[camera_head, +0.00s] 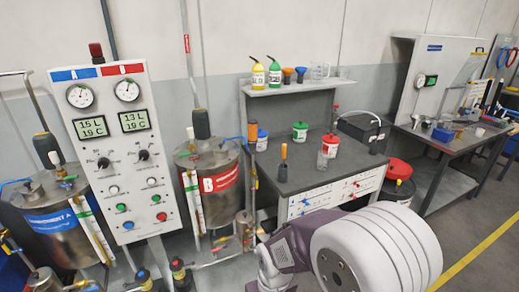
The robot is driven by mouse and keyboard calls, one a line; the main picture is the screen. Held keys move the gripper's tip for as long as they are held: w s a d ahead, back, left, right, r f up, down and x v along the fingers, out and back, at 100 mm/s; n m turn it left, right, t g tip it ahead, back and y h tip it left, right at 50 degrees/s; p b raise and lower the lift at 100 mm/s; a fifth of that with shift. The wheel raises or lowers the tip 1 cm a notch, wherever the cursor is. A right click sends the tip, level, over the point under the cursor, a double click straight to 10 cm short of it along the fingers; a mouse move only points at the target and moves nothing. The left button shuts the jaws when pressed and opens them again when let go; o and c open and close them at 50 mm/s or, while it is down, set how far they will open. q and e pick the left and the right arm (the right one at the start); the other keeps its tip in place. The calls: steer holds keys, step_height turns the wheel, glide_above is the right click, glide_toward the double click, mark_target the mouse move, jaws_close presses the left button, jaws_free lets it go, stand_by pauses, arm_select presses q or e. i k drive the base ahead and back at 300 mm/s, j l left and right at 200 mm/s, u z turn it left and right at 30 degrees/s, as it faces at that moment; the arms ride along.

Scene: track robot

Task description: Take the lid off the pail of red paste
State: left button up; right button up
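A small white pail with a red top (331,145) stands on the grey bench (300,175), right of its middle. It looks upright, and its red top appears to be a lid in place. Neither of my grippers shows in this view. One of my arms, purple-grey and white, fills the bottom right, well below and in front of the bench; its gripper end is hidden or out of frame.
A green-topped pail (300,131) and a blue-topped pail (262,139) stand left on the bench. An orange-handled tool (283,152) stands near its front. A black bin with a red lid (398,180) is right. A control panel (112,140) and steel tank (215,180) fill the left.

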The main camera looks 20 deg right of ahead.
mark_target(329, 138)
steer(key=z, duration=1.45)
